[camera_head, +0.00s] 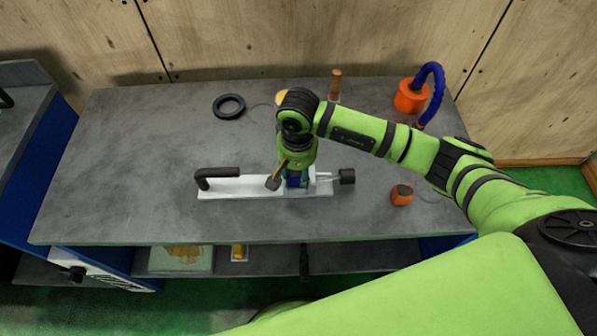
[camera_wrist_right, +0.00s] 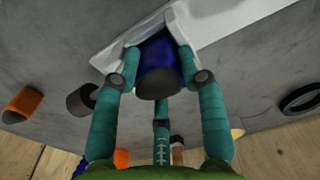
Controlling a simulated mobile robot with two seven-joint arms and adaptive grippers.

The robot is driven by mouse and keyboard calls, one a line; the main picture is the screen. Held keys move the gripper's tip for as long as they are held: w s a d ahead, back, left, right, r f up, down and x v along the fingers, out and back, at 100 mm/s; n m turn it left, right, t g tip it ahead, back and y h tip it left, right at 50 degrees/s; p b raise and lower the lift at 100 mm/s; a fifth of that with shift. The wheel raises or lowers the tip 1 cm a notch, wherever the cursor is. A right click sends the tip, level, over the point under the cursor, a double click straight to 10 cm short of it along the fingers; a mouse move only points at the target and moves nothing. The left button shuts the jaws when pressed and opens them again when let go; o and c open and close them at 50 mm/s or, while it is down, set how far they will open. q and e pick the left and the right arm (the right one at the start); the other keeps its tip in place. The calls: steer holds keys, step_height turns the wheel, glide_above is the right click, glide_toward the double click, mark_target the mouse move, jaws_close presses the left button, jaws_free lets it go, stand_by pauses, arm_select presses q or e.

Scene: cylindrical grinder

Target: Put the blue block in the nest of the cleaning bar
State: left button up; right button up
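The white cleaning bar (camera_head: 240,188) lies across the grey table, with a black handle (camera_head: 215,173) at its left end and a dark knob (camera_head: 347,176) at its right. My right gripper (camera_head: 293,180) points down over the bar's right half. In the right wrist view, the blue block (camera_wrist_right: 158,52) with a dark grey end sits between the fingers of my right gripper (camera_wrist_right: 160,75), two fingers against its sides and the third below. A raised white wall of the bar stands close by the block. Whether the block is seated in the nest is hidden. My left gripper is out of view.
A black ring (camera_head: 229,105) lies at the back left. A wooden peg (camera_head: 335,84) and an orange pot with a blue hose (camera_head: 410,97) stand at the back. A small orange block (camera_head: 401,195) lies at the right. The table's left side is clear.

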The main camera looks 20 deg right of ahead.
steer(key=o, duration=0.4)
steer(key=shift+s+d+f, duration=0.1)
steer(key=shift+s+f, duration=0.35)
steer(key=shift+f, duration=0.35)
steer(key=shift+w+f+g, duration=0.1)
steer(key=shift+w+g, duration=0.1)
steer(key=shift+g, duration=0.1)
steer(key=shift+w, duration=0.25)
steer(key=shift+s, duration=0.15)
steer(key=shift+r, duration=0.2)
